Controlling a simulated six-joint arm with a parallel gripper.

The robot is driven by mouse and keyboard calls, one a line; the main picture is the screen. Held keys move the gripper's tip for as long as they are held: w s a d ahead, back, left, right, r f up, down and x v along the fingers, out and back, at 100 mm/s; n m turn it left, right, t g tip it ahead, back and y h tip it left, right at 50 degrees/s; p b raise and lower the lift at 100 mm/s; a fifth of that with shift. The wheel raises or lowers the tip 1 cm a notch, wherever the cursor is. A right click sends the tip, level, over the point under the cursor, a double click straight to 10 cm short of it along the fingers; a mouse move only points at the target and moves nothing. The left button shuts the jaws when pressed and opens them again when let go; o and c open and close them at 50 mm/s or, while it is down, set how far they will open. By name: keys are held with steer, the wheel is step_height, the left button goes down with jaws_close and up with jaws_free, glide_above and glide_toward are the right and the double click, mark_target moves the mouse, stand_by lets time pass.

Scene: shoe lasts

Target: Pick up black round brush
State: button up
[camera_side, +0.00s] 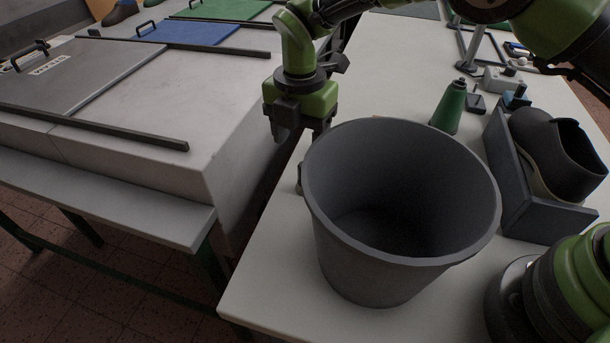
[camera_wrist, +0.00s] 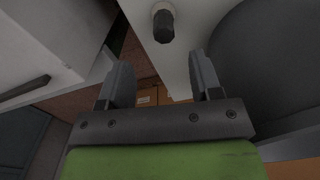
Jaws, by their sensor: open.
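A small round dark object with a pale upper end, apparently the black round brush (camera_wrist: 163,26), is on the white table close to its edge in the wrist view. In the side view only a dark sliver (camera_side: 300,178) shows at the left rim of the grey bucket, and I cannot tell if it is the brush. My gripper (camera_side: 298,132) hangs behind and left of the bucket. In the wrist view my gripper (camera_wrist: 160,60) is open and empty, and the brush lies beyond the fingertips, roughly centred between them.
A large grey bucket (camera_side: 335,250) stands beside my gripper and hides part of the table. A grey-white bench (camera_side: 175,95) is left, across a gap.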

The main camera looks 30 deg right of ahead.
mark_target(305, 166)
steer(key=f, duration=0.8)
steer(key=shift+s+d+f, duration=0.2)
steer(key=shift+d, duration=0.05)
steer(key=c, duration=1)
